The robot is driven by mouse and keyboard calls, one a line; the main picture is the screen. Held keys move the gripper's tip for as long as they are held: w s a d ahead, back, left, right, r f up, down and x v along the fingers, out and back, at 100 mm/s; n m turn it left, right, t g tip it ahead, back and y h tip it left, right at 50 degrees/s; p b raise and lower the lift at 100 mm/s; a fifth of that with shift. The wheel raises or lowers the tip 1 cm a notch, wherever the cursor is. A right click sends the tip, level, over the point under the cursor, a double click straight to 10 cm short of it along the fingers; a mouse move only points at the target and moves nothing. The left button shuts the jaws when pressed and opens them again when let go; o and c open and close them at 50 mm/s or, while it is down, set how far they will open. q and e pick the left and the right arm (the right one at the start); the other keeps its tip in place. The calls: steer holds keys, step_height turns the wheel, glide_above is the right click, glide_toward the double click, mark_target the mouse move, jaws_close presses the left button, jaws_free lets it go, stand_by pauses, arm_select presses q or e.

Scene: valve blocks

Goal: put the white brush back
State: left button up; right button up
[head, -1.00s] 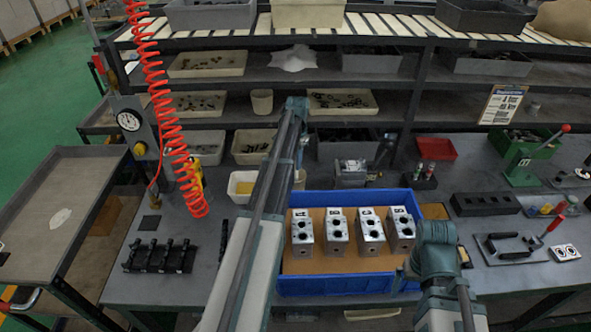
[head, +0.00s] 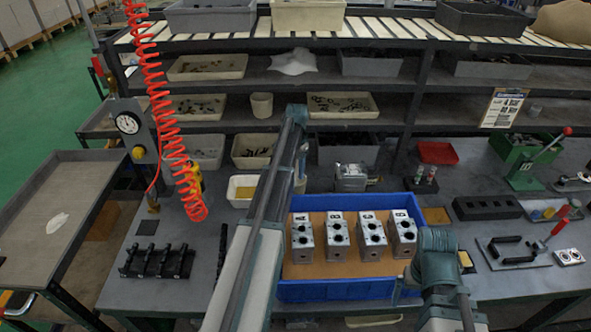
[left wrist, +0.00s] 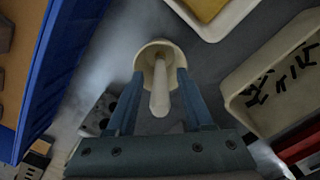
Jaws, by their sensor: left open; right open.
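The white brush (left wrist: 159,92) shows in the left wrist view as a pale handle pointing toward the camera. Its lower end is inside a cream round cup (left wrist: 146,56), so any bristles are hidden. My left gripper (left wrist: 160,75) is open, with one finger on each side of the handle and the fingertips near the cup's rim. A gap shows between the handle and each finger. In the head view my left arm covers most of this spot. My right gripper cannot be made out; only my right arm shows.
A blue bin (head: 345,289) with several lettered metal blocks (head: 338,236) stands right of my left arm. A white tray (head: 234,194) lies left of the arm. A grey metal device (head: 352,177) stands behind the bin. A red coiled hose (head: 160,95) hangs at the left.

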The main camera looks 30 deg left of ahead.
arm_select(q)
steer(key=shift+r, duration=0.15)
steer(key=r+p, duration=1.2)
steer(key=shift+w, duration=0.2)
steer(key=s+d, duration=0.6)
steer(key=d, duration=0.6)
steer(key=s+d, duration=0.6)
steer(key=d, duration=0.6)
steer(key=s+d+m+y, duration=0.1)
steer(key=s+d, duration=1.2)
steer(key=s, duration=0.2)
steer(key=shift+s, duration=0.35)
steer(key=shift+d, duration=0.1)
